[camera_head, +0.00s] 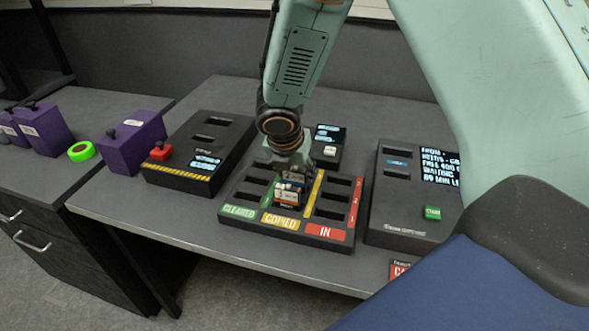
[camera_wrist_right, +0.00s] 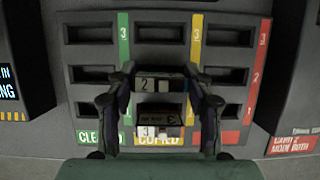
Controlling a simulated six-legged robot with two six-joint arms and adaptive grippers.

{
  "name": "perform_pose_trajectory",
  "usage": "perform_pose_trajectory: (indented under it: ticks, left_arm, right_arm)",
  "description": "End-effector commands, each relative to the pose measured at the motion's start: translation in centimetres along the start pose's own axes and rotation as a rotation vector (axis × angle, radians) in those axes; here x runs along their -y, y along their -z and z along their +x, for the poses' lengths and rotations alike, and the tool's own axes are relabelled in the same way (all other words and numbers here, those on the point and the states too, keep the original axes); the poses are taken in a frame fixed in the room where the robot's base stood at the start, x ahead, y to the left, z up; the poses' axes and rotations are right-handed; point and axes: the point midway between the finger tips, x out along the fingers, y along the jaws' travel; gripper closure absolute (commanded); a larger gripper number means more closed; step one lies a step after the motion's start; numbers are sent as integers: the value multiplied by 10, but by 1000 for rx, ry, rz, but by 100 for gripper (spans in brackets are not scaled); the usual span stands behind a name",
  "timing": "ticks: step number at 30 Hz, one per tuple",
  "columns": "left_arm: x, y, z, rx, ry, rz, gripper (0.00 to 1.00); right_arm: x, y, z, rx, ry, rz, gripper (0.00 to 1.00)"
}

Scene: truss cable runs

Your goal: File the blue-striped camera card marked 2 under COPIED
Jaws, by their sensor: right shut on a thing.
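The card marked 2 (camera_wrist_right: 158,84) is dark with a pale label and sits between the fingers of my right gripper (camera_wrist_right: 160,78), which is shut on it. It is at the middle slot of the COPIED column; I cannot tell how deep it sits. In the head view the card (camera_head: 292,176) shows a blue band, below my right gripper (camera_head: 290,163). A card marked 3 (camera_wrist_right: 158,130) stands in the front COPIED slot, just nearer. The sorting tray (camera_head: 235,193) has CLEARED, COPIED and IN columns. My left gripper is not in view.
A black box with a red button (camera_head: 200,150) stands left of the tray. A console with a screen and green button (camera_head: 405,205) stands right. A small display unit (camera_head: 329,140) is behind. Purple boxes (camera_head: 130,145) and a green ring (camera_head: 81,152) are farther left.

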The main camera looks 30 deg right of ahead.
Motion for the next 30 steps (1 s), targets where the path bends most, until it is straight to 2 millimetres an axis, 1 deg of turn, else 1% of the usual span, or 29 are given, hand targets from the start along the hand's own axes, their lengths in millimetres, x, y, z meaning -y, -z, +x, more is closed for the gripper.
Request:
perform_pose_trajectory:
  ticks: [5, 6, 15, 22, 23, 27, 28, 30]
  left_arm:
    - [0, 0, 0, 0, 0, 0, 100]
    - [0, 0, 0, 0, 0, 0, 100]
    - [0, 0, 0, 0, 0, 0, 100]
    - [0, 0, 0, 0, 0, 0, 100]
    - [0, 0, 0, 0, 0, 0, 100]
    - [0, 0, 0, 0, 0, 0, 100]
    - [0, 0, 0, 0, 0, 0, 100]
    - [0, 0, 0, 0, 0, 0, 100]
  right_arm:
    - [0, 0, 0, 0, 0, 0, 80]
    - [0, 0, 0, 0, 0, 0, 47]
    - [0, 0, 0, 0, 0, 0, 22]
    - [0, 0, 0, 0, 0, 0, 22]
    - [0, 0, 0, 0, 0, 0, 20]
    - [0, 0, 0, 0, 0, 0, 8]
    - [0, 0, 0, 0, 0, 0, 6]
    - [0, 0, 0, 0, 0, 0, 6]
